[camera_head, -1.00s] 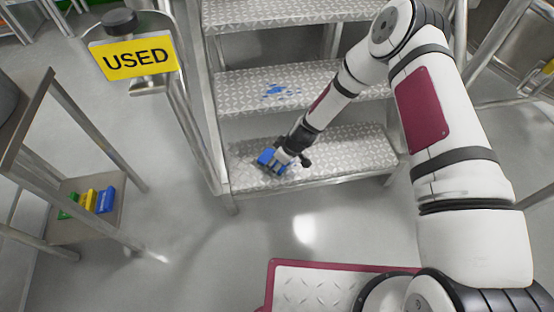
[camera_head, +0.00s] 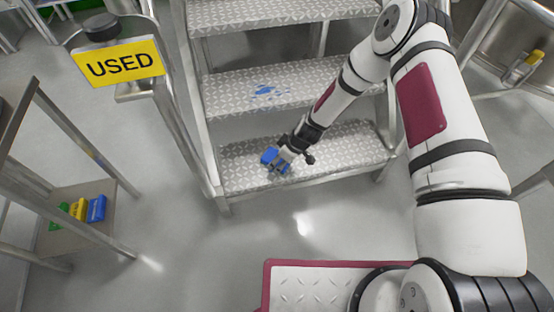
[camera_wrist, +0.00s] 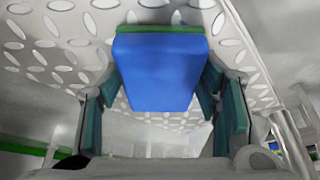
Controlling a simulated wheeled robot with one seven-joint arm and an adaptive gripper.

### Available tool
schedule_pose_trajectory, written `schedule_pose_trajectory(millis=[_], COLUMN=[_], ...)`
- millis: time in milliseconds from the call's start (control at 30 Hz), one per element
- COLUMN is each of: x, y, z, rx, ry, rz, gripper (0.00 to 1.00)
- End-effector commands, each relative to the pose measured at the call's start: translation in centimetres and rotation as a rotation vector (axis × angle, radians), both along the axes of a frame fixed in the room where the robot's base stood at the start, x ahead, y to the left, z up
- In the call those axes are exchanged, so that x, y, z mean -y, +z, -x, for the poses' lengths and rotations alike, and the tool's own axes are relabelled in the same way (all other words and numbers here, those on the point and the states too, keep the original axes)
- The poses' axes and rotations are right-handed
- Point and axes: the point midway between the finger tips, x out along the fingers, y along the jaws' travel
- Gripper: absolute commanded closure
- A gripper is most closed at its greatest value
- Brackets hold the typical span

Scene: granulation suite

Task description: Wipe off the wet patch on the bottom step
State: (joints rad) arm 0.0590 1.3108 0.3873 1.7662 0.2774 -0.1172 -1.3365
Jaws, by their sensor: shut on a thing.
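The bottom step (camera_head: 345,152) is a diamond-plate metal tread, the lowest of the stair. My gripper (camera_head: 279,161) is over its left part, shut on a blue block (camera_head: 269,156) like a sponge. In the wrist view the blue block (camera_wrist: 160,72) has a green edge and sits between the teal-padded fingers (camera_wrist: 165,100), close to the patterned tread. I cannot tell for sure whether it touches the tread. I cannot make out a wet patch on the bottom step; the gripper and block hide part of it. A blue patch (camera_head: 266,92) shows on the step above.
Metal rails flank the stair. A yellow USED sign (camera_head: 119,63) is on a stand at left. A low shelf (camera_head: 90,232) at left holds green, yellow and blue (camera_head: 96,209) blocks. The floor before the stair is clear.

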Motion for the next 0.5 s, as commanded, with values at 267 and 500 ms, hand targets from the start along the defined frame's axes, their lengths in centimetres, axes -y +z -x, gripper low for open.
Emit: schedule_pose_trajectory(millis=[267, 500], x=[2.2, 3.6], y=[-0.2, -0.3], z=[-0.7, -1.0], rx=[0.001, -0.001], ry=[-0.004, -0.003], rz=[0.0, 0.0], gripper=[0.65, 0.65])
